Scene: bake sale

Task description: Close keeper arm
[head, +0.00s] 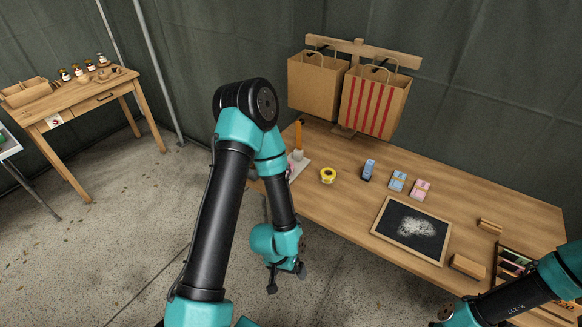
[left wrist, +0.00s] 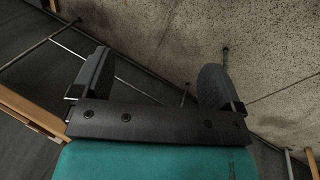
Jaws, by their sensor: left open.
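I cannot clearly make out a keeper arm. A dark cash tray with wooden edges (head: 506,248) is at the lower right of the table, with coloured slips inside, and my right arm partly covers it. My left gripper (head: 286,279) is open and empty, low over the floor in front of the table's left end. Its two fingers stand apart in the left wrist view (left wrist: 155,82). My right gripper is not visible; its arm enters at the lower right.
The wooden table (head: 335,205) holds a yellow tape roll (head: 328,175), a blue stamp-like item (head: 368,170), blue (head: 397,181) and pink (head: 420,189) bundles, a chalkboard (head: 383,219) and wooden blocks (head: 468,267). Paper bags (head: 315,85) hang behind. A side table (head: 75,113) stands left.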

